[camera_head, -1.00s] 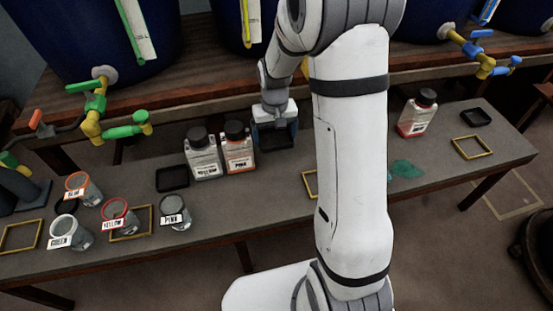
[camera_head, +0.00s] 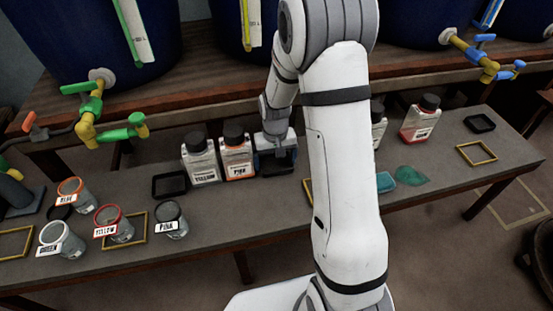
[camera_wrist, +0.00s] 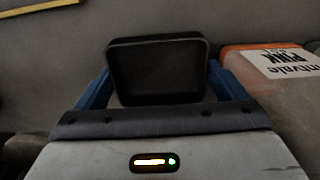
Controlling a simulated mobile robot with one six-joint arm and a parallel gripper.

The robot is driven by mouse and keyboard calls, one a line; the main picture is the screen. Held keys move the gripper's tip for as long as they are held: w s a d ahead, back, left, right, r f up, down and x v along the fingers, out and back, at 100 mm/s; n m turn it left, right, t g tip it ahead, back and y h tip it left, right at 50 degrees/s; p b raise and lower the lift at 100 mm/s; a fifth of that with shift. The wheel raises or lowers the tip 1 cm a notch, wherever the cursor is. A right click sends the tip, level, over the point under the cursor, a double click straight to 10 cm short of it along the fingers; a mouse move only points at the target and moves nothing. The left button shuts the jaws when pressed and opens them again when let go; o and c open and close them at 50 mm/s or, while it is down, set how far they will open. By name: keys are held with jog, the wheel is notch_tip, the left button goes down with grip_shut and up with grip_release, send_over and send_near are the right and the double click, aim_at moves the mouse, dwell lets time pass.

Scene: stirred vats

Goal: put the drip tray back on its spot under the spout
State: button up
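A black square drip tray (camera_wrist: 155,72) lies between the blue fingers of my gripper (camera_wrist: 158,88) in the wrist view, with a finger against each side. In the head view my gripper (camera_head: 275,162) is low at the bench, just right of the pink-labelled bottle (camera_head: 237,156), with the dark tray between its fingers. I cannot tell whether the tray touches the bench. My arm hides the middle vat's spout and the bench under it. Two similar black trays lie at the left (camera_head: 170,185) and far right (camera_head: 480,123).
A yellow-labelled bottle (camera_head: 201,162) and a red-filled bottle (camera_head: 420,120) stand on the bench (camera_head: 230,215). Several labelled jars, such as the pink one (camera_head: 171,221), are at left. A yellow frame (camera_head: 477,153) is at right.

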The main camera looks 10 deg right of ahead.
aim_at(275, 166)
jog(key=shift+o, duration=0.7)
notch_tip(275, 166, up, 11)
jog(key=p, duration=0.4)
jog(key=s+r, duration=0.5)
jog(key=s, duration=0.5)
jog(key=s+r+t, duration=0.1)
jog(key=s+r, duration=0.5)
jog(key=s, duration=0.5)
jog(key=shift+d+r, duration=0.15)
jog(key=shift+r, duration=0.1)
